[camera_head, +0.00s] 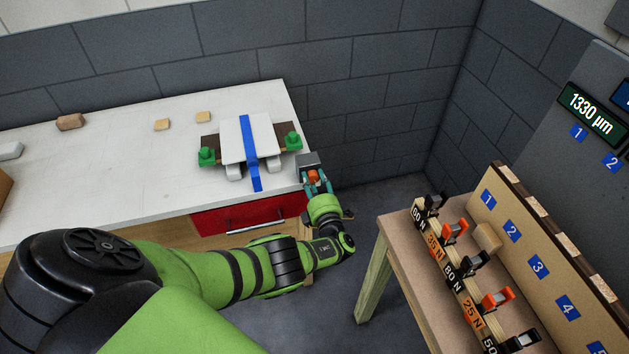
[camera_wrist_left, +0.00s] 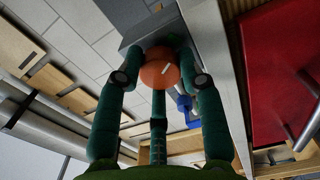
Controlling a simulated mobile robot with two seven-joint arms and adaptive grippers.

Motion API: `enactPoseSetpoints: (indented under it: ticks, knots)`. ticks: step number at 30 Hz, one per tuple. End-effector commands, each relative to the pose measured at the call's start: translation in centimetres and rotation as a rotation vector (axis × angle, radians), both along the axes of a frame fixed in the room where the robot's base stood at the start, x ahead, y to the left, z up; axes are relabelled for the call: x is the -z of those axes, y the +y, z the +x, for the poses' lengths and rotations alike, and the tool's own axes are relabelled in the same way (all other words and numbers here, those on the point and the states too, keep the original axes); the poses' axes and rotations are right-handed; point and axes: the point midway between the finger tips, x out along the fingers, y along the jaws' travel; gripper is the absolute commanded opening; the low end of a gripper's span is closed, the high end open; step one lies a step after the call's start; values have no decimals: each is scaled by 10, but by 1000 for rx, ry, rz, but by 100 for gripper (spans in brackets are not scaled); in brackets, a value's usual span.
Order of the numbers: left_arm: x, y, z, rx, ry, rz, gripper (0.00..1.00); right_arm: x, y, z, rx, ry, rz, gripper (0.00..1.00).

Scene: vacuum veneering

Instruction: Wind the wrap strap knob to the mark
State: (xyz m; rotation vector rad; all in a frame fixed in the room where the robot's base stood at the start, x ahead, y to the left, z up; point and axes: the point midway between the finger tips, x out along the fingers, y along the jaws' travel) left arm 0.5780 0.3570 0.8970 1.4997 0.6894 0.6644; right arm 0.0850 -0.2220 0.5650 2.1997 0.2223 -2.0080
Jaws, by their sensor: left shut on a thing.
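The round orange knob (camera_wrist_left: 160,70) has a short white line on its face and stands in front of a grey block (camera_wrist_left: 150,35). My left gripper (camera_wrist_left: 158,76) has its teal fingers shut around the knob. In the head view the left gripper (camera_head: 315,180) is at the right end of the white bench, with the orange knob (camera_head: 314,174) between its fingers and the grey block (camera_head: 308,159) just behind. A blue strap (camera_head: 249,150) runs over a white panel (camera_head: 232,140) on the bench. I cannot make out a separate mark beside the knob. My right gripper is not in view.
Green clamps (camera_head: 207,156) flank the panel. Small wooden blocks (camera_head: 70,122) lie at the back. A table with several labelled clamps (camera_head: 455,232) stands at right, with floor between it and the bench.

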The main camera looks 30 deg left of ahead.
Motion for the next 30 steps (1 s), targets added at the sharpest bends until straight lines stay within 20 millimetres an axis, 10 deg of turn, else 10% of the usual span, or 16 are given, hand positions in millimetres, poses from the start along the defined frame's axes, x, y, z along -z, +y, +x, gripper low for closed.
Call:
enactPoseSetpoints:
  ticks: [8, 9, 10, 30]
  knots:
    - [5, 1, -5, -7, 9, -5, 6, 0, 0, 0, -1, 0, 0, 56]
    - [5, 2, -4, -7, 9, -5, 50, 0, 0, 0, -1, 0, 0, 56]
    - [5, 2, -4, -7, 9, -5, 62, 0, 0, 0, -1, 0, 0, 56]
    - [3, -12, -12, -1, 0, -4, 62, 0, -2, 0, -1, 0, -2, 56]
